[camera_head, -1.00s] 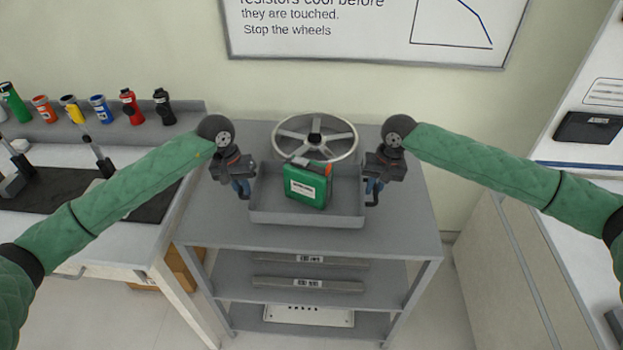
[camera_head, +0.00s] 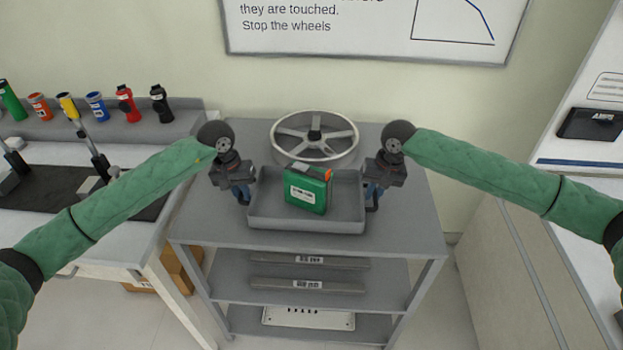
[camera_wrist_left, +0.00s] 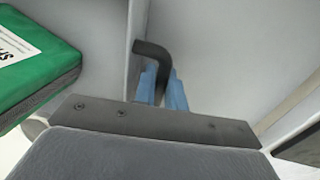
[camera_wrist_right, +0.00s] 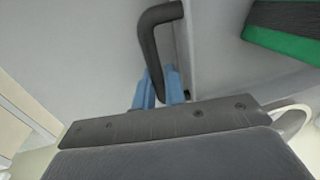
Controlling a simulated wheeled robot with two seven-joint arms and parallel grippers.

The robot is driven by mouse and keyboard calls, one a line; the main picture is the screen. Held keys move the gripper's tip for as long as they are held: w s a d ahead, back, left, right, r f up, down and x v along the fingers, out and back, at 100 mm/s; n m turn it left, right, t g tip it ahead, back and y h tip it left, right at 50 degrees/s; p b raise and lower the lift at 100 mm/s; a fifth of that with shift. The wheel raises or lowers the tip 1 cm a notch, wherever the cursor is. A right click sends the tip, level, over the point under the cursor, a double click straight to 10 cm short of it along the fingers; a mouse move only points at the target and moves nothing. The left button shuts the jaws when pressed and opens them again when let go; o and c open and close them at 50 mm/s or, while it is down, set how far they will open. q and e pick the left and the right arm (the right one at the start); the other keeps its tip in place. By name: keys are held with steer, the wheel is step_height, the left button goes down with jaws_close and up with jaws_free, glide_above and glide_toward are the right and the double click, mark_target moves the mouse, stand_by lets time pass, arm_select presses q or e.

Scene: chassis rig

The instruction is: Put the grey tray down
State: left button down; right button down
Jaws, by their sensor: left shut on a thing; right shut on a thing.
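The grey tray (camera_head: 300,224) is held level over the cart's top, with the green box (camera_head: 305,192) inside it. I cannot tell whether its underside touches the cart. My left gripper (camera_head: 242,196) is shut on the dark handle at the tray's left end; its blue fingers (camera_wrist_left: 164,90) and the bent handle (camera_wrist_left: 153,50) show in the left wrist view. My right gripper (camera_head: 373,196) is shut on the handle at the right end; its blue fingers (camera_wrist_right: 159,88) and that handle (camera_wrist_right: 149,42) show in the right wrist view.
A bare strip of cart top lies in front of the tray.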

arm_select(q)
steer(key=shift+f+b, duration=0.65)
steer(key=shift+f, duration=0.05)
arm_select(e)
steer(key=shift+f, duration=0.7)
arm_select(q)
steer(key=c, duration=1.5)
jaws_free()
steer(key=shift+r, duration=0.1)
arm_select(e)
steer(key=c, duration=1.5)
jaws_free()
steer(key=shift+r, duration=0.1)
steer(key=shift+o, duration=0.2)
steer(key=shift+r, duration=0.1)
arm_select(q)
steer(key=shift+o, duration=0.2)
step_height(320, 180, up, 8)
steer(key=a, duration=0.1)
steer(key=shift+a, duration=0.25)
arm_select(e)
step_height(320, 180, up, 12)
steer(key=d, duration=0.2)
steer(key=shift+f, duration=0.2)
arm_select(q)
steer(key=shift+f, duration=0.2)
arm_select(e)
steer(key=shift+s, duration=0.1)
